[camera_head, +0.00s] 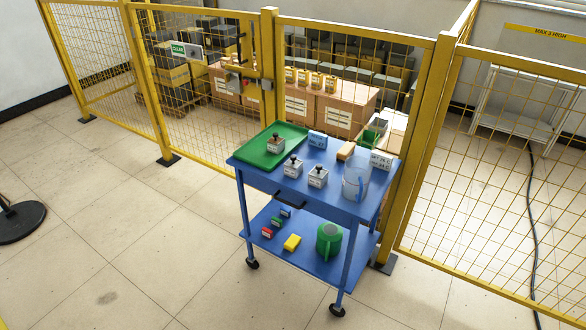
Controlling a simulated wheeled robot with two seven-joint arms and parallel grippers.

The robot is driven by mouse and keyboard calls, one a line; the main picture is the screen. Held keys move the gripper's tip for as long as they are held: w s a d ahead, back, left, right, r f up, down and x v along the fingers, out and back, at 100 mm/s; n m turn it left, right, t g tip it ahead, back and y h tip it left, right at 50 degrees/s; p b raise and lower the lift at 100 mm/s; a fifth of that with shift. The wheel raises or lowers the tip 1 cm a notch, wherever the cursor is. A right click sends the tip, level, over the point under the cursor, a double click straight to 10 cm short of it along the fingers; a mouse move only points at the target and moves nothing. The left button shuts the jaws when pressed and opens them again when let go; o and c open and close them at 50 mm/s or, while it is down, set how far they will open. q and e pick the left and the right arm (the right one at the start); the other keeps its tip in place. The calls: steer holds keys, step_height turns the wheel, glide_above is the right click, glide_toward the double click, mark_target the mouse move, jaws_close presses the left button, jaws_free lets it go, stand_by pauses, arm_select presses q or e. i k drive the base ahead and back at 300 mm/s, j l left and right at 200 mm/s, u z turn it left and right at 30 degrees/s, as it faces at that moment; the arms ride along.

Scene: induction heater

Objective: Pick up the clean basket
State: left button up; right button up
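I cannot make out a thing that is plainly a basket. A green and white sign (186,50), seemingly reading CLEAN, hangs on the yellow mesh fence. A pale, see-through round container (356,180) stands at the right end of the blue cart's top (260,186). A green tray (262,153) lies at the top's left end with a small dark-knobbed block (276,144) on it. Neither of my grippers shows in the head view.
Two similar blocks (292,166) (317,176) stand mid-cart. The yellow fence (428,130) runs behind the cart, with boxes (345,108) beyond.

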mark_target(293, 167)
steer(key=i+l, duration=0.25)
steer(key=i, duration=0.15)
steer(key=i+l, duration=0.3)
steer(key=i, duration=0.15)
steer(key=i+l, duration=0.25)
steer(key=i, duration=0.15)
